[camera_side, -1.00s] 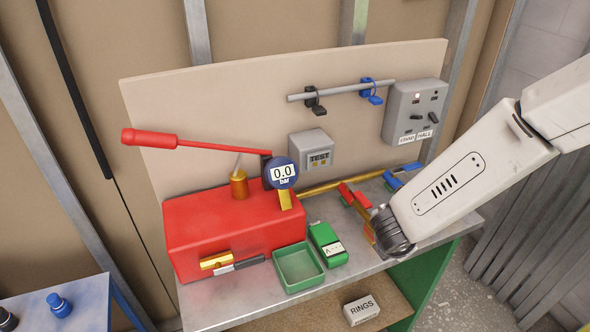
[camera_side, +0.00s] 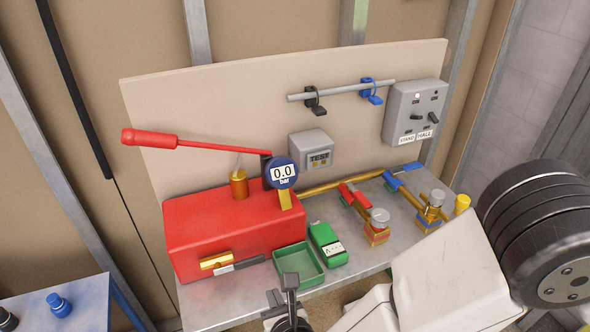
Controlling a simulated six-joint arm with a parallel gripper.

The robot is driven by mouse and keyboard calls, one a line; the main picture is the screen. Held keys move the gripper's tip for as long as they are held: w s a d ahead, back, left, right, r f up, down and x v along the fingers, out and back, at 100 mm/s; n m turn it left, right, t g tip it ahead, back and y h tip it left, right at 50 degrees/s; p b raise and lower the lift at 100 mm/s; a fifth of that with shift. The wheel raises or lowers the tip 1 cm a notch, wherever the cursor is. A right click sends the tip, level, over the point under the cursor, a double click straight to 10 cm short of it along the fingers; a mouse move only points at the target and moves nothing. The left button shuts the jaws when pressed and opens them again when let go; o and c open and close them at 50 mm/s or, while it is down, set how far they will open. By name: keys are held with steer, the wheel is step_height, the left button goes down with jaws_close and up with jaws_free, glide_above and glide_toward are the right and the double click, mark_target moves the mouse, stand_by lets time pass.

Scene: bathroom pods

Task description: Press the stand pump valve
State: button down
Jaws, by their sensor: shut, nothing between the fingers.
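The red stand pump (camera_side: 215,225) sits on the grey bench, its long red lever (camera_side: 190,143) raised to the left. Its round blue gauge (camera_side: 281,173) reads 0.0 bar. A brass fitting with a dark grey bar (camera_side: 236,266) lies along the pump's front face; I cannot tell whether this is the valve. To the right, a red-handled brass valve (camera_side: 376,236) and a blue-handled brass valve (camera_side: 430,214) sit along the brass pipe. My gripper (camera_side: 290,283) is at the bottom centre, in front of the green tray, apart from the pump and valves. Its fingers are shut and empty.
A green tray (camera_side: 297,283) and a green box (camera_side: 328,243) stand right of the pump. A grey TEST box (camera_side: 311,150), a switch panel labelled STAND and HALL (camera_side: 413,112) and a hook rail (camera_side: 340,91) are on the backboard. Blue table (camera_side: 60,300) at lower left.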

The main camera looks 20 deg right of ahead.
mark_target(240, 265)
steer(key=shift+s+a+n, duration=0.25)
steer(key=shift+a+n, duration=0.05)
steer(key=shift+a, duration=0.25)
steer(key=shift+w+f, duration=0.1)
steer(key=shift+x, duration=4.95)
